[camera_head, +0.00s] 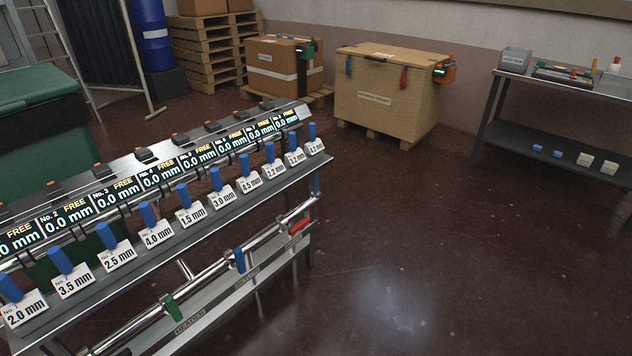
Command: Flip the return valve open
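A steel pipe (209,274) runs below the front edge of the bench and carries valve handles. A green handle (172,306) hangs at the near end, a blue handle (239,261) hangs near the middle, and a red handle (299,227) lies roughly along the pipe at the far end. A grey rail (217,300) beneath them bears small dark labels that I cannot read surely, so I cannot tell which handle is the return valve. Neither of my grippers is in view.
The bench (262,194) above the pipe holds several blue-handled pieces with millimetre cards and a row of displays reading FREE. A wooden crate (385,105), a cardboard box (275,75) and a side table (545,130) stand behind. The floor (440,250) at right is clear.

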